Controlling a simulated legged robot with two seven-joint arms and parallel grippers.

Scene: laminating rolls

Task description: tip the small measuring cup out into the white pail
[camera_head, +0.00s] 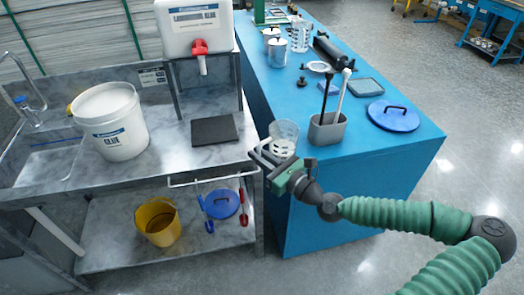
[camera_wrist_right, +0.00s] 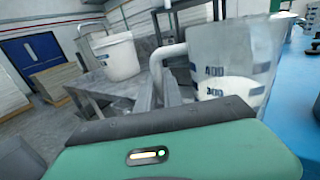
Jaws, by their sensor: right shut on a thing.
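The small measuring cup (camera_head: 285,134) is clear with dark graduation marks. My right gripper (camera_head: 268,157) is shut on it and holds it about upright at the near left corner of the blue table. In the right wrist view the cup (camera_wrist_right: 236,50) fills the upper right, with a whitish mass in its lower part. The white pail (camera_head: 113,130), labelled GLUE, stands open on the grey bench, well left of the cup. The pail (camera_wrist_right: 120,57) also shows at the upper left of the wrist view. My left gripper is out of view.
A laminating glue container (camera_head: 197,30) with a red tap sits on a stand behind a dark pad (camera_head: 214,130). A grey tool holder (camera_head: 327,131) and blue lid (camera_head: 393,116) are on the blue table (camera_head: 340,185). A yellow bucket (camera_head: 158,221) sits on the lower shelf.

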